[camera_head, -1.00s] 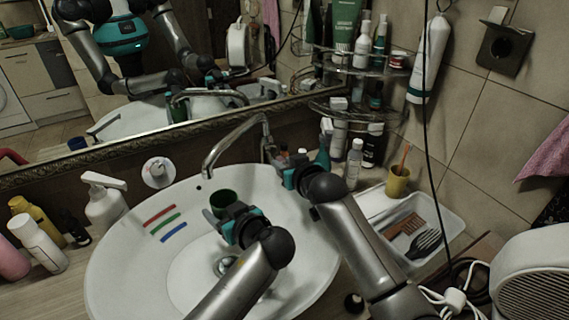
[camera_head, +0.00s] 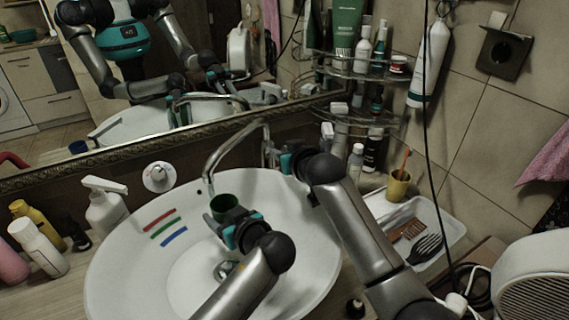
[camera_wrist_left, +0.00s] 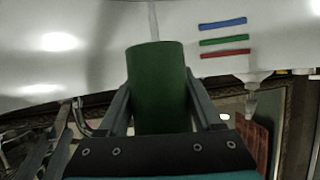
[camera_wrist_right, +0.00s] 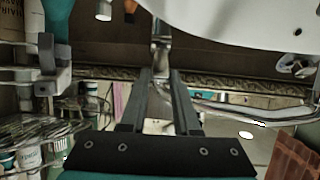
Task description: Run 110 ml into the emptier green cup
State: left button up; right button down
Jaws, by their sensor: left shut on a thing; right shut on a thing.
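A dark green cup (camera_head: 224,206) is held over the white basin (camera_head: 120,262), close to the spout end of the tap (camera_head: 236,140). My left gripper (camera_head: 222,218) is shut on it; in the left wrist view the cup (camera_wrist_left: 158,85) sits between both fingers. A thin pale strip lies beyond the cup there; I cannot tell if it is water. The cup's inside is too dark to show a level. My right gripper (camera_head: 281,158) is shut at the tap's lever; in the right wrist view the tap lever (camera_wrist_right: 161,45) lies between the fingers. I see no second green cup.
Red, green and blue stripes (camera_head: 166,228) mark the basin's left side. A soap pump bottle (camera_head: 105,207) and other bottles stand left. A yellow cup (camera_head: 398,186) and a white tray (camera_head: 452,222) are right. A wire shelf (camera_head: 365,70) hangs behind.

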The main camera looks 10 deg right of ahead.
jog(key=c, duration=1)
grip_release()
jog(key=shift+w+r, duration=0.15)
jog(key=shift+r, duration=0.35)
jog(key=o, duration=0.4)
jog(key=shift+f, duration=0.3)
jog(key=shift+c, duration=0.2)
jog(key=v, duration=1.2)
